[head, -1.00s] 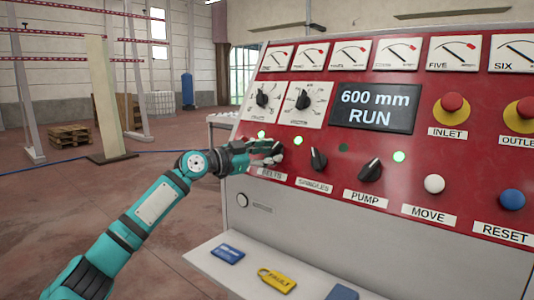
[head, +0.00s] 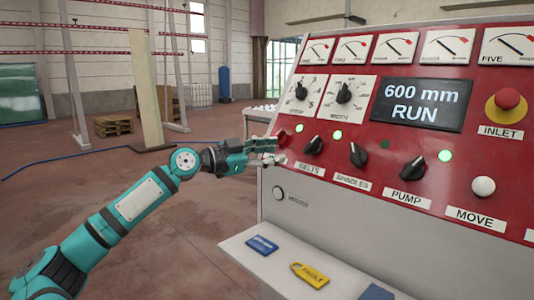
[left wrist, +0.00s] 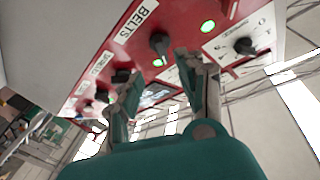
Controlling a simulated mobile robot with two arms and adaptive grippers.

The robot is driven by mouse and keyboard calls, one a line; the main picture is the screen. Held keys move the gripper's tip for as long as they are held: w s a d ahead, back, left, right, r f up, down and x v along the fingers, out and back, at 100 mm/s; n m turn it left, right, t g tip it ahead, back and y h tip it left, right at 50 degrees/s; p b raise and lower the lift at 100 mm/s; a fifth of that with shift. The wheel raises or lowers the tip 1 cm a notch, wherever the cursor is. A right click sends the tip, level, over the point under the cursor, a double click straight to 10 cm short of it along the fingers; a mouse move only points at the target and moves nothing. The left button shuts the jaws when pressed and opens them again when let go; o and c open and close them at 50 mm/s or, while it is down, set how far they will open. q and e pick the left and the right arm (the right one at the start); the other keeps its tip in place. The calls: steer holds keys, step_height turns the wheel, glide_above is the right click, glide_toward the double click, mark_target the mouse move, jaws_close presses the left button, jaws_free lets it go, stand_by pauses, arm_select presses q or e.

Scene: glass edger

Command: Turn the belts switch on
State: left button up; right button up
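The black belts switch (head: 314,145) is the leftmost knob in the lower row on the red panel, above the "BELTS" label (head: 309,169). Its handle leans to the upper right. Green lamps glow at its upper left (head: 299,128) and upper right (head: 337,134). My left gripper (head: 280,150) is at the panel's left edge, just left of the switch and apart from it, empty. In the left wrist view, the belts switch (left wrist: 158,46) shows beyond the parted fingers of my left gripper (left wrist: 155,75). My right gripper is not in view.
The spindles switch (head: 357,154) and pump switch (head: 409,169) stand to the right. A red inlet button (head: 507,99) and white move button (head: 483,187) are farther right. Below, a ledge (head: 262,262) holds blue and yellow tags. The floor left of the console is open.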

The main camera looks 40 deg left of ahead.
arm_select(q)
steer(key=shift+s+a, duration=0.2)
steer(key=shift+s, duration=0.45)
steer(key=shift+r, duration=0.1)
